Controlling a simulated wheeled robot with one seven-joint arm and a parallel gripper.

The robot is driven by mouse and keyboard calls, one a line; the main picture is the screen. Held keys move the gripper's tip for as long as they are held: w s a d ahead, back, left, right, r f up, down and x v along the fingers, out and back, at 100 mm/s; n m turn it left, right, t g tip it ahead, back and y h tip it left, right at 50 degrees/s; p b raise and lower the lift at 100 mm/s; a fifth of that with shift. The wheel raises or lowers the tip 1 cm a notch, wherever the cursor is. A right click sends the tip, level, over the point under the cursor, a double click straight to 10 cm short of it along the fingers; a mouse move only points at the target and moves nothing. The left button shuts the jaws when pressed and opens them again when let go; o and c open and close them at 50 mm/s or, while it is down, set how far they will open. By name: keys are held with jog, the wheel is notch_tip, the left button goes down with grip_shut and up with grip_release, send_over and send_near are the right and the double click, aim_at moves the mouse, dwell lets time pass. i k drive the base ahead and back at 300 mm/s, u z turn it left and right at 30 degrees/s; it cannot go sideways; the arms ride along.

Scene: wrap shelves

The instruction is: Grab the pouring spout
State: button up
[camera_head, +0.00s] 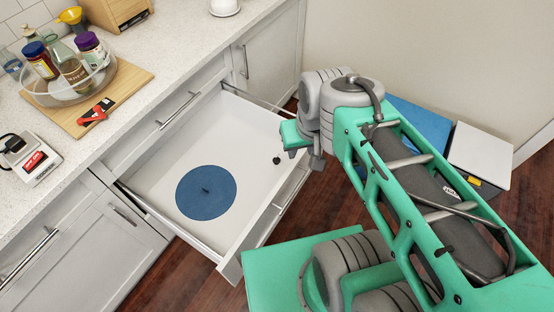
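An open white drawer (255,125) holds a round blue disc (190,202) with a small dark knob or piece at its middle. A small black object (276,160) lies apart from the disc, near the drawer's right side. It may be the pouring spout, but it is too small to tell. The end of my arm, with what seems to be my gripper (317,161), is above and right of the drawer, apart from the black object. My arm hides most of the gripper, and whether its fingers are open does not show.
On the counter, a clear round tray (60,98) with several bottles and jars stands on a wooden board (136,92). A red and black tool (96,113), a white scale (32,160) and a yellow funnel (72,16) are nearby. Blue and white boxes stand right, behind my arm.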

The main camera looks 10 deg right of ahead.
aim_at(276, 160)
jog(key=k, duration=0.5)
jog(key=u, duration=2.4)
jog(key=i, duration=1.15)
jog(key=z, duration=1.2)
